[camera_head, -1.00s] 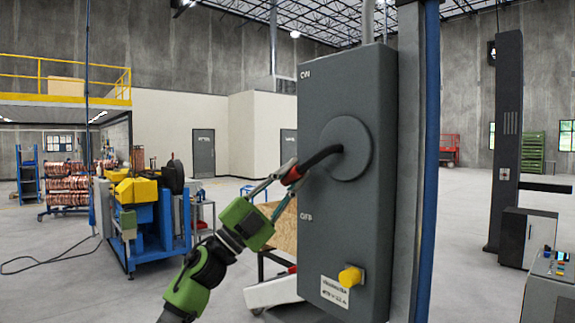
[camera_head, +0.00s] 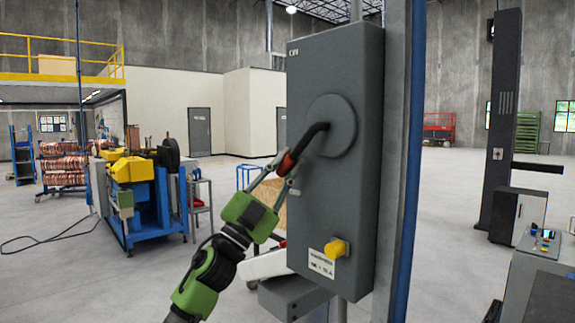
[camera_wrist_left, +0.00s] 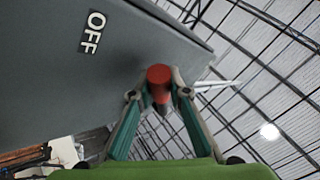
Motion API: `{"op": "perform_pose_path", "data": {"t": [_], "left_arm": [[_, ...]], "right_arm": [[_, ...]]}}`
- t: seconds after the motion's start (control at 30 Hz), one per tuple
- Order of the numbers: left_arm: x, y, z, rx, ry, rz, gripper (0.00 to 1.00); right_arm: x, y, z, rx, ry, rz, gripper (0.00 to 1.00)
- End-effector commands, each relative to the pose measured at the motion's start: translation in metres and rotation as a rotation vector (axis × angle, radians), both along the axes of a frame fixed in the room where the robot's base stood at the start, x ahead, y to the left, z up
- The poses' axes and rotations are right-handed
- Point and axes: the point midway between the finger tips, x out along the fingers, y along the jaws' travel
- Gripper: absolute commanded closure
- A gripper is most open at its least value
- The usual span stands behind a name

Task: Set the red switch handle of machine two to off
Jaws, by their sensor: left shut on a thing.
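The dark grey switch box (camera_head: 355,200) stands upright on a post at the centre of the head view. Its handle is a bent black lever (camera_head: 316,134) on a round disc (camera_head: 338,118), with a red grip (camera_head: 288,163) pointing down and left. My left gripper (camera_head: 287,172) is shut on the red grip. In the left wrist view the red grip (camera_wrist_left: 159,78) sits between the two fingertips, and the OFF label (camera_wrist_left: 93,33) shows on the box face. An ON label is near the box's top in the head view. My right gripper is not in view.
A yellow knob (camera_head: 336,248) sticks out low on the box. A blue and yellow machine (camera_head: 140,195) stands at left. A control console (camera_head: 540,275) is at lower right. Open floor lies between them and behind.

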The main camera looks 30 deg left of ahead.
Motion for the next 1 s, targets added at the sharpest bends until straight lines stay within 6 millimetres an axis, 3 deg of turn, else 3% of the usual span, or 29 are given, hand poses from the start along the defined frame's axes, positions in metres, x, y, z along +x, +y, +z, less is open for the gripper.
{"op": "perform_pose_path", "data": {"t": [0.07,0.1,0.57,1.0], "left_arm": [[0.001,-0.002,-0.004,-0.002,0.006,-0.008,1.00],[0.001,-0.002,-0.004,-0.002,0.006,-0.008,0.75],[-0.005,0.001,-0.008,0.001,0.003,-0.004,0.75],[-0.054,0.020,-0.061,-0.001,0.007,-0.005,0.75]], "right_arm": [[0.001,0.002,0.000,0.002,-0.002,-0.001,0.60],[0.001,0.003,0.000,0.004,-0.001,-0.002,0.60],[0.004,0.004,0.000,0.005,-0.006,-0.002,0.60],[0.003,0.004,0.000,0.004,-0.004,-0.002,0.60]]}}
